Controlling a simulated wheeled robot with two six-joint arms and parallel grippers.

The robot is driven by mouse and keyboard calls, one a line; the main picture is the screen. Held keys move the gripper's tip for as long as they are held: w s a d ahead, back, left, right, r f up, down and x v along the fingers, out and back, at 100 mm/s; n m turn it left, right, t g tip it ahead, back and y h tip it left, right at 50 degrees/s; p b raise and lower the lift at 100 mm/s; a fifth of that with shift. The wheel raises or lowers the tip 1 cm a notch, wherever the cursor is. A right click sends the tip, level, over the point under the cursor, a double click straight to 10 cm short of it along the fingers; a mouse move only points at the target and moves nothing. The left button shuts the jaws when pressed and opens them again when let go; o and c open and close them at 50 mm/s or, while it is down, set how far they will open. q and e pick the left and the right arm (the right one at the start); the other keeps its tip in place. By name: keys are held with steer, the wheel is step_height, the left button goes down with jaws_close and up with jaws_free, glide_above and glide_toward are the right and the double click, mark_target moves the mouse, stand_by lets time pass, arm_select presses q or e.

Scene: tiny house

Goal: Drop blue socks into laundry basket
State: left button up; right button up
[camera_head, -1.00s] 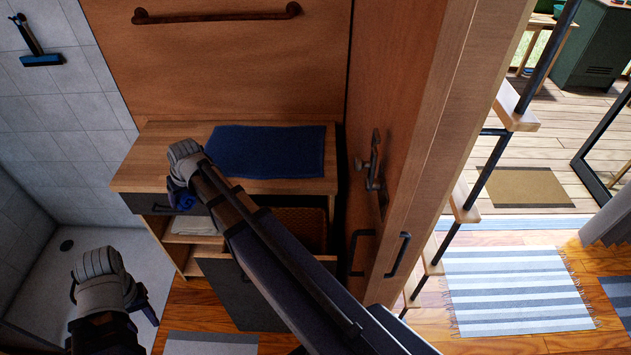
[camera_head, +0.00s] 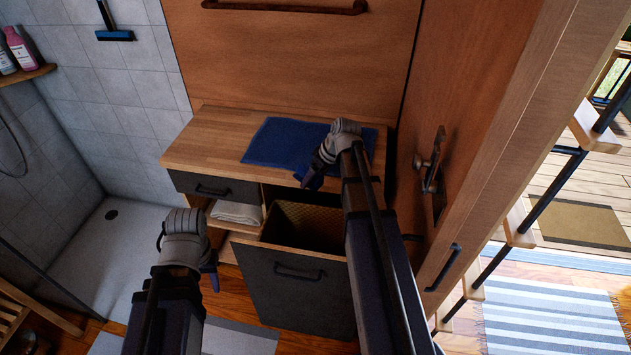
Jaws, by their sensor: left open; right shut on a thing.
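My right gripper (camera_head: 317,170) is shut on the blue socks (camera_head: 312,182), a small dark blue bundle mostly hidden by the gripper. It is over the front edge of the counter, above the laundry basket (camera_head: 318,214), a brown woven basket inside the pulled-out cabinet drawer. The basket's opening faces up, and my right arm hides its right part. My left gripper (camera_head: 212,272) is open and empty, low and to the left of the drawer front. Its fingers are only partly visible.
A blue towel (camera_head: 272,143) lies on the wooden counter (camera_head: 205,140). The drawer front (camera_head: 300,292) sticks out over the floor. A shelf with folded white cloth (camera_head: 236,212) is left of it. The open door (camera_head: 490,130) stands close on the right.

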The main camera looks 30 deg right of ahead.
step_height(320, 180, down, 6)
steer(key=b, duration=0.6)
steer(key=shift+d, duration=0.1)
steer(key=o, duration=1.3)
steer(key=shift+r, duration=0.1)
step_height(320, 180, up, 10)
steer(key=p, duration=1)
